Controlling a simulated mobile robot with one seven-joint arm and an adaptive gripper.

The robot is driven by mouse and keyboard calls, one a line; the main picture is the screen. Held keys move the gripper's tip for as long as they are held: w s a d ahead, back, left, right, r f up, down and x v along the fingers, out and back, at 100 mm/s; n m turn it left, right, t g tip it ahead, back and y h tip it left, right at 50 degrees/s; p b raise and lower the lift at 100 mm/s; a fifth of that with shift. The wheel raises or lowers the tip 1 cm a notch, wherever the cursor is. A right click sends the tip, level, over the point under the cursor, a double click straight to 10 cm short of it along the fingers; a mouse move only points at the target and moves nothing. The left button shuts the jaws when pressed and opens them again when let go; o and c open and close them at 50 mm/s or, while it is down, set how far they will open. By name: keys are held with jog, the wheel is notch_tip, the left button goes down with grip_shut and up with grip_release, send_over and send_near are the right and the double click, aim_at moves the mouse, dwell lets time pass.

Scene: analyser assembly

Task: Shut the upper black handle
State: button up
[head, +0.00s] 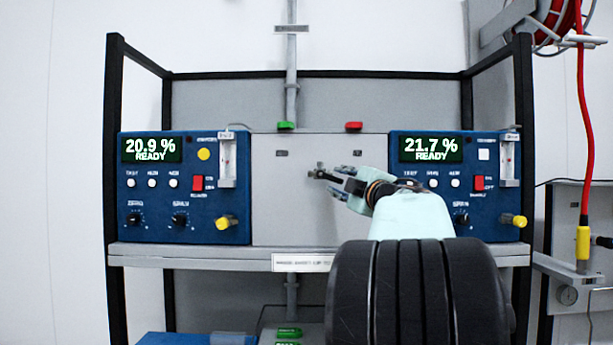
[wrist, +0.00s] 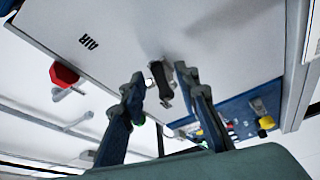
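The upper black handle (wrist: 160,86) is a small dark lever on the light grey panel. In the wrist view it shows between the two fingertips of my gripper (wrist: 160,75), with a gap on each side. My gripper is open there and does not hold it; whether a fingertip touches it I cannot tell. In the head view my gripper (head: 343,180) is in front of the middle of the panel, and the handle (head: 321,174) shows just left of the fingertips. The handle's exact angle is hard to tell.
Blue analysers with lit displays stand left (head: 185,190) and right (head: 458,150) of the grey panel (head: 280,205). A green handle (head: 285,126) and a red handle (head: 354,126) are at the panel's top. A shelf edge (head: 200,256) runs below. A red hose (head: 581,110) hangs at the right.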

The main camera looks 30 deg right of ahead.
jog(key=shift+x, duration=1.3)
grip_shut()
